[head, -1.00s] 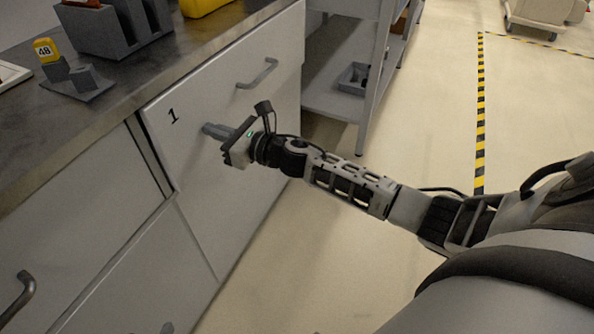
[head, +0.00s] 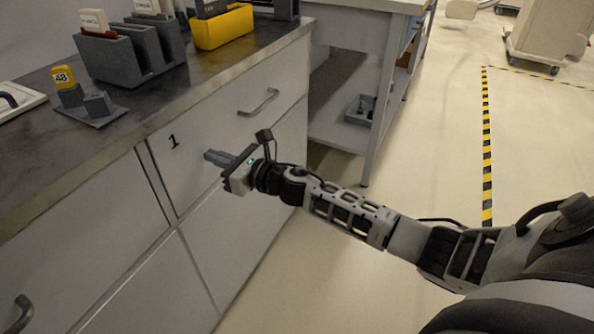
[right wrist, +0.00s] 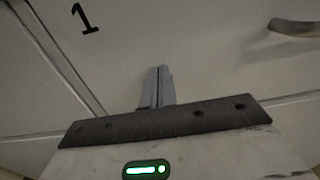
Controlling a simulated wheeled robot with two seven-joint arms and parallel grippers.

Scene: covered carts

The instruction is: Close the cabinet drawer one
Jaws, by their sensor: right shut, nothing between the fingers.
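Drawer one is the pale upper drawer front (head: 215,140) marked with a black "1" (head: 173,142), and it has a grey bar handle (head: 260,103). It sits under the counter edge, flush or nearly flush with the cabinet; a narrow seam runs along its left side. My right gripper (head: 212,157) is shut and empty, its fingertips at the drawer front, below and left of the handle. In the right wrist view the shut fingers (right wrist: 157,85) point at the front, with the "1" (right wrist: 86,18) and handle (right wrist: 293,27) beside them. Exact contact is hard to tell. My left gripper is out of view.
The dark countertop (head: 130,125) holds grey holders (head: 115,55), a yellow bin (head: 222,28) and a yellow "48" marker (head: 64,77). A shelf unit (head: 340,120) stands beyond the cabinet. The floor to the right is open, with a striped tape line (head: 487,150).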

